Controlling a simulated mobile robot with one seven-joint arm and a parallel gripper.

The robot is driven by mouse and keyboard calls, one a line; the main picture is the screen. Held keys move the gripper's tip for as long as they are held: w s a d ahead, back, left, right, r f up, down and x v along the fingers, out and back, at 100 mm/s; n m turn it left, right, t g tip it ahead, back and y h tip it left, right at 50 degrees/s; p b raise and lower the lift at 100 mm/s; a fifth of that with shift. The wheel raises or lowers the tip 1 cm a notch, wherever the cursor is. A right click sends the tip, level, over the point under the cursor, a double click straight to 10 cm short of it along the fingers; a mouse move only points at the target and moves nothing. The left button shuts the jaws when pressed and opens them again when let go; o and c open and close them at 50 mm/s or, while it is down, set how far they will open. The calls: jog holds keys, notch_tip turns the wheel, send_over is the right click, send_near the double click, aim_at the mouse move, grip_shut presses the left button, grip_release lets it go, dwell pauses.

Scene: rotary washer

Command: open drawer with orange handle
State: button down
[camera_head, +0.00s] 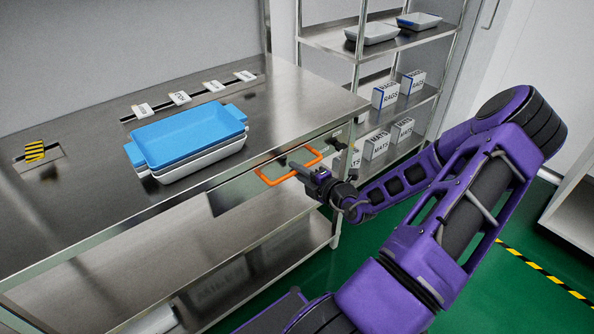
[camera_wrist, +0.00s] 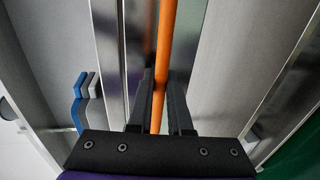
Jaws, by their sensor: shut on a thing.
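The orange handle (camera_head: 277,180) is a rectangular loop on the front of a steel drawer (camera_head: 234,192) under the tabletop. In the head view the drawer front looks close to the table's front edge. My gripper (camera_head: 300,169) reaches the handle from the right. In the wrist view the orange handle (camera_wrist: 165,50) runs as a bar down the middle and passes between the two dark fingers of my gripper (camera_wrist: 160,100). The fingers are shut on the handle. The contact itself is partly hidden by the fingers.
A blue tray (camera_head: 190,132) is stacked on a white tray (camera_head: 200,163) on the steel table (camera_head: 85,205). A shelf rack (camera_head: 345,40) with boxes and trays stands behind on the right. Green floor (camera_head: 480,270) is open in front of the table.

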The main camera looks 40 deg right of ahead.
jog(key=f+p+v, duration=0.3)
jog(key=p+v, duration=0.1)
jog(key=v, duration=1)
jog(key=s+f+p+v, duration=0.1)
jog(key=f+p+v, duration=0.2)
jog(key=v, duration=1.2)
jog(key=shift+p, duration=0.8)
jog(key=shift+s+d, duration=0.1)
jog(key=c, duration=0.8)
grip_release()
jog(key=shift+c, duration=0.2)
jog(key=v, duration=1.7)
jog(key=shift+s, duration=0.25)
